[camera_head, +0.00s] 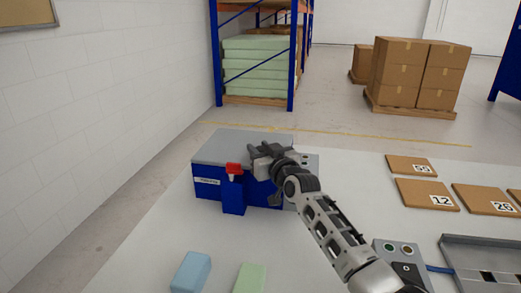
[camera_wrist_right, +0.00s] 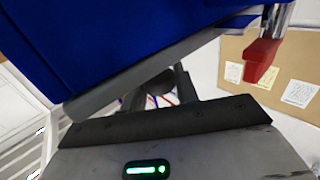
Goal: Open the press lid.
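The press (camera_head: 207,180) is a blue box with a flat grey lid (camera_head: 225,147) lying level on top; the lid looks closed. A red-handled latch (camera_head: 233,170) is on its front. My right gripper (camera_head: 264,155) is at the lid's front edge, right of the latch. In the right wrist view the blue body (camera_wrist_right: 110,40) and the grey lid edge (camera_wrist_right: 140,82) are very close, and the red latch part (camera_wrist_right: 262,55) is at upper right. The fingers are mostly hidden behind the lid edge, so their opening and any contact are unclear. My left gripper is out of view.
A blue foam block (camera_head: 190,272) and a green one (camera_head: 249,279) lie at the table's front. Numbered brown boards (camera_head: 425,193) lie at right. A button box (camera_head: 402,262) and a grey metal tray (camera_head: 485,245) are at front right, near my right arm.

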